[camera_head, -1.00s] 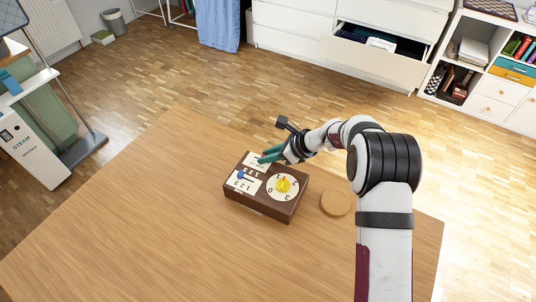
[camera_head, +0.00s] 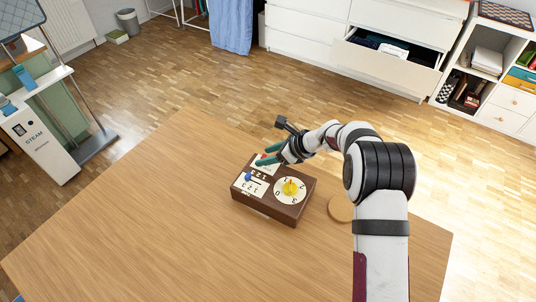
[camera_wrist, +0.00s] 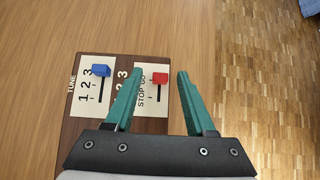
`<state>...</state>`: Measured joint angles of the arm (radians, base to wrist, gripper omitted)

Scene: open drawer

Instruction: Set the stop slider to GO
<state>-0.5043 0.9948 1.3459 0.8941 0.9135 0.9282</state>
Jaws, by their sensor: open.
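The brown control box (camera_head: 272,205) sits on the wooden table, with a yellow dial on a white face (camera_head: 290,190). In the wrist view, the red slider knob (camera_wrist: 160,78) stands on the white STOP/GO plate (camera_wrist: 150,109). It appears at the upper end of its slot, beside the word GO; the slot runs down toward STOP. My gripper (camera_wrist: 160,73) is open, its teal fingers on either side of the red knob with gaps to both. In the head view, my gripper (camera_head: 268,154) is over the box's far edge; only a bit of red shows between the fingers.
A blue slider knob (camera_wrist: 101,71) stands left of my gripper on the TUNE plate, near the 3. A round cork coaster (camera_head: 340,208) lies right of the box. The table (camera_head: 150,220) is clear at the left. A drawer (camera_head: 390,65) stands open behind.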

